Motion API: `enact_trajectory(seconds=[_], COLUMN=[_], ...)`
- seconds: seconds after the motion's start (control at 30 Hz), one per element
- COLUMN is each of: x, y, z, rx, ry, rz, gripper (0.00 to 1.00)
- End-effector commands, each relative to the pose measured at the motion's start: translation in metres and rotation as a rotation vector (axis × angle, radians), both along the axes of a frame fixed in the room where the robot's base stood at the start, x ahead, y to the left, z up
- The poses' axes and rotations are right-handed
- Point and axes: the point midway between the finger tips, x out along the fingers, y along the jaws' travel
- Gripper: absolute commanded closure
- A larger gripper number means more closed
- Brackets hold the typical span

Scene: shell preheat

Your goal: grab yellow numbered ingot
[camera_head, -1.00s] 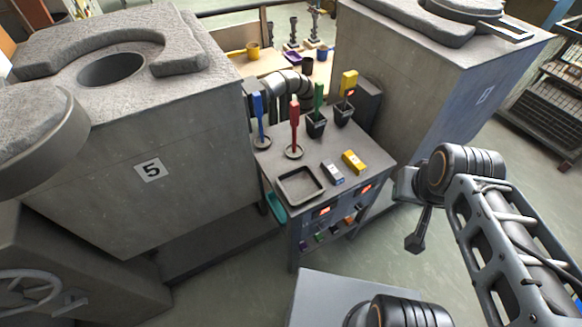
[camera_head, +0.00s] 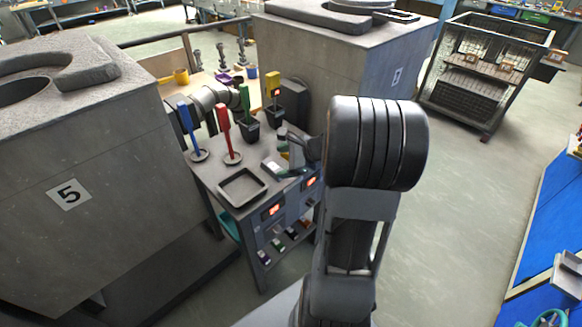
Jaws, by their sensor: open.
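My gripper (camera_head: 285,158) is open at the right side of the grey cart top, reaching in from the right beside the white ingot. The yellow numbered ingot is mostly or wholly hidden behind my gripper; I cannot tell whether it lies between the fingers. The white ingot (camera_head: 271,167) lies on the cart top (camera_head: 213,176), just left of my gripper.
A shallow grey tray (camera_head: 242,187) sits at the cart's front. Blue (camera_head: 187,128) and red (camera_head: 225,130) handled tools stand at the left. Large grey furnace blocks flank the cart (camera_head: 70,194).

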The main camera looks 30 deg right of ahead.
Motion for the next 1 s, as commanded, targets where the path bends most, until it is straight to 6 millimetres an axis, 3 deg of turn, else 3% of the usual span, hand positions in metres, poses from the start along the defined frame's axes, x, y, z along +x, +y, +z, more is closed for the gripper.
enact_trajectory(seconds=[0.03, 0.1, 0.2, 0.33, 0.47, 0.8, 1.0], x=[0.004, 0.009, 0.008, 0.006, 0.017, 0.067, 0.079], y=[-0.029, -0.064, -0.106, -0.140, -0.151, -0.143, -0.141], z=[-0.026, -0.045, -0.066, -0.084, -0.097, -0.117, -0.122], rx=[0.103, 0.232, 0.371, 0.482, 0.528, 0.531, 0.529], ry=[0.009, 0.005, -0.009, -0.028, -0.037, -0.039, -0.040], rz=[-0.139, -0.312, -0.504, -0.658, -0.717, -0.722, -0.725], gripper=[0.25, 0.25, 0.25, 0.25, 0.25, 0.25, 0.25])
